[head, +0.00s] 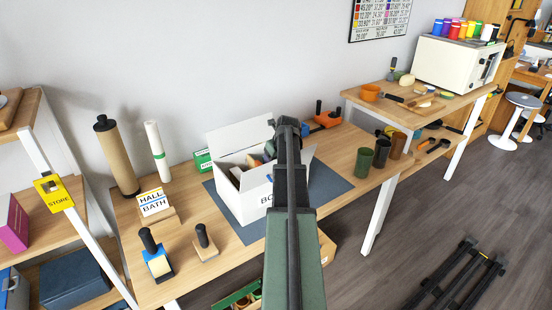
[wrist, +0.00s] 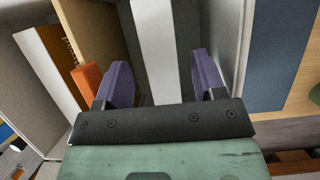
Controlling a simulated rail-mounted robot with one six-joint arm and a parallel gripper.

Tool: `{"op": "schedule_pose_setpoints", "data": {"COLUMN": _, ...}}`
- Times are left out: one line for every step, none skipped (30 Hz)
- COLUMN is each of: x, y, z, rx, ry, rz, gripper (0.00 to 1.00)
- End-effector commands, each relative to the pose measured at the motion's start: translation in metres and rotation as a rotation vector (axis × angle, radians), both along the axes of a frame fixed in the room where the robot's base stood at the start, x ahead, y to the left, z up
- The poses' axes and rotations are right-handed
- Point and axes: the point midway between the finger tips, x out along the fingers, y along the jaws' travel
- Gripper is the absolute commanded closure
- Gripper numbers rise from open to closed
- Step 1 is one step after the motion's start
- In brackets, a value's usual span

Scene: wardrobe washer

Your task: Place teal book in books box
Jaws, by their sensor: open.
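The books box (head: 238,198) is a white open-topped carton with raised flaps, its front lettering partly covered by my arm. A small teal-blue patch (head: 270,149) shows at its opening beside my arm; I cannot tell whether it is the teal book. My gripper (wrist: 163,78) is open, its two purple-padded fingers apart. It is at or over the box, hidden behind my arm in the head view. A white strip (wrist: 155,45) and grey surfaces lie behind the gap between the fingers in the wrist view. No teal shows between them. I see nothing held.
The box stands on a dark blue mat (head: 330,180) on a wooden table. A HALL/BATH sign (head: 154,202), brown roll (head: 117,158) and two black-handled tools stand left. Dark cups (head: 363,161) stand right. An orange item (wrist: 88,85) is beside the left finger.

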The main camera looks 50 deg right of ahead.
Motion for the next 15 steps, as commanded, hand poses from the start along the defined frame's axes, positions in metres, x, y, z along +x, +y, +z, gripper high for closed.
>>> {"op": "schedule_pose_setpoints", "data": {"x": 0.0, "y": 0.0, "z": 0.0, "rx": 0.0, "ry": 0.0, "rz": 0.0, "gripper": 0.36}}
{"op": "schedule_pose_setpoints", "data": {"x": 0.0, "y": 0.0, "z": 0.0, "rx": 0.0, "ry": 0.0, "rz": 0.0, "gripper": 0.36}}
{"op": "schedule_pose_setpoints", "data": {"x": 0.0, "y": 0.0, "z": 0.002, "rx": 0.0, "ry": 0.0, "rz": 0.0, "gripper": 0.36}}
{"op": "schedule_pose_setpoints", "data": {"x": 0.0, "y": 0.0, "z": 0.003, "rx": 0.0, "ry": 0.0, "rz": 0.0, "gripper": 0.36}}
{"op": "schedule_pose_setpoints", "data": {"x": 0.0, "y": 0.0, "z": 0.006, "rx": 0.0, "ry": 0.0, "rz": 0.0, "gripper": 0.36}}
{"op": "schedule_pose_setpoints", "data": {"x": 0.0, "y": 0.0, "z": 0.011, "rx": 0.0, "ry": 0.0, "rz": 0.0, "gripper": 0.36}}
{"op": "schedule_pose_setpoints", "data": {"x": 0.0, "y": 0.0, "z": 0.015, "rx": 0.0, "ry": 0.0, "rz": 0.0, "gripper": 0.36}}
{"op": "schedule_pose_setpoints", "data": {"x": 0.0, "y": 0.0, "z": 0.02, "rx": 0.0, "ry": 0.0, "rz": 0.0, "gripper": 0.36}}
{"op": "schedule_pose_setpoints", "data": {"x": -0.003, "y": 0.002, "z": 0.029, "rx": 0.0, "ry": 0.0, "rz": -0.001, "gripper": 0.36}}
{"op": "schedule_pose_setpoints", "data": {"x": -0.006, "y": 0.003, "z": 0.036, "rx": 0.0, "ry": 0.0, "rz": -0.001, "gripper": 0.36}}
{"op": "schedule_pose_setpoints", "data": {"x": -0.008, "y": 0.004, "z": 0.043, "rx": 0.0, "ry": 0.0, "rz": -0.001, "gripper": 0.36}}
{"op": "schedule_pose_setpoints", "data": {"x": -0.012, "y": 0.005, "z": 0.054, "rx": 0.0, "ry": 0.0, "rz": 0.0, "gripper": 0.36}}
{"op": "schedule_pose_setpoints", "data": {"x": -0.015, "y": 0.006, "z": 0.062, "rx": 0.0, "ry": 0.0, "rz": 0.0, "gripper": 0.36}}
{"op": "schedule_pose_setpoints", "data": {"x": -0.018, "y": 0.007, "z": 0.071, "rx": 0.0, "ry": 0.0, "rz": 0.0, "gripper": 0.36}}
{"op": "schedule_pose_setpoints", "data": {"x": -0.023, "y": 0.009, "z": 0.082, "rx": 0.0, "ry": 0.0, "rz": -0.001, "gripper": 0.36}}
